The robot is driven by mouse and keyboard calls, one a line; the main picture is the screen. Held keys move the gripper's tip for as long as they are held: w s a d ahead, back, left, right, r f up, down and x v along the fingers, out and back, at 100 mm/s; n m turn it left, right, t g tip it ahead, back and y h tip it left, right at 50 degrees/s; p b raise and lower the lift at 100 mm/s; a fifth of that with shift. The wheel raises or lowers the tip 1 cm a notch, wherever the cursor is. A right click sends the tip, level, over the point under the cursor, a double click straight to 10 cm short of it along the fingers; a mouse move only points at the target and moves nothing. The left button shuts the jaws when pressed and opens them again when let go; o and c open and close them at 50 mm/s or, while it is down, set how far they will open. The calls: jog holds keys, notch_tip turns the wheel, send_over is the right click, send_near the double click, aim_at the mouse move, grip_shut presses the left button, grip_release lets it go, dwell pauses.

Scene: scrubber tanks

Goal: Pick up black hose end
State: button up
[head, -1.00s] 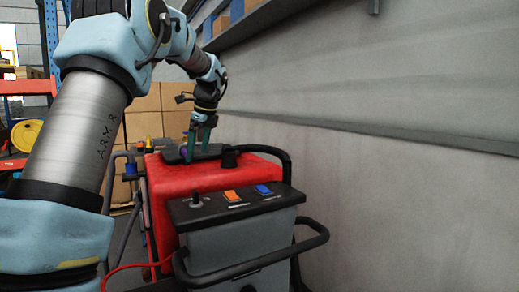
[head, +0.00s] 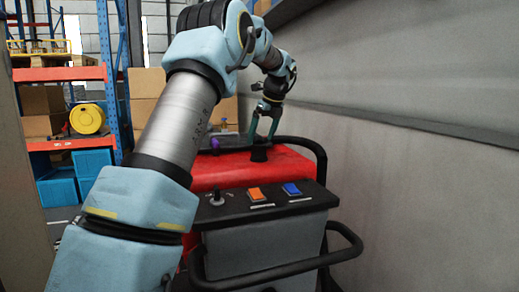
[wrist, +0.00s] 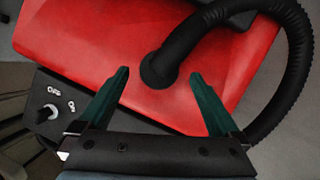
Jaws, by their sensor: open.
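The black hose end (wrist: 158,70) is a round black cuff on the red tank top (wrist: 95,45) in the wrist view. Its ribbed hose (wrist: 298,60) curves up and around to the right. My gripper (wrist: 160,75) is open, with its green fingers either side of the hose end and apart from it. In the head view my gripper (head: 264,135) is just above the hose end (head: 259,153), which stands on the red scrubber tank (head: 215,172). Contact between fingers and hose cannot be seen.
A grey panel box with a knob (head: 216,197), an orange switch (head: 254,194) and a blue switch (head: 291,189) stands in front of the tank. A black handle bar (head: 280,268) juts forward. A grey wall (head: 420,140) is close on the right. Shelving (head: 65,75) is at left.

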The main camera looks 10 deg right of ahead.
aim_at(259, 144)
jog(key=shift+p+x, duration=0.6)
jog(key=shift+x, duration=1.65)
jog(key=shift+s, duration=0.1)
grip_shut()
notch_tip(259, 144, up, 10)
jog(key=shift+f+b, duration=0.15)
jog(key=shift+b, duration=0.4)
notch_tip(259, 144, up, 3)
jog(key=p, duration=0.4)
jog(key=shift+a, duration=0.1)
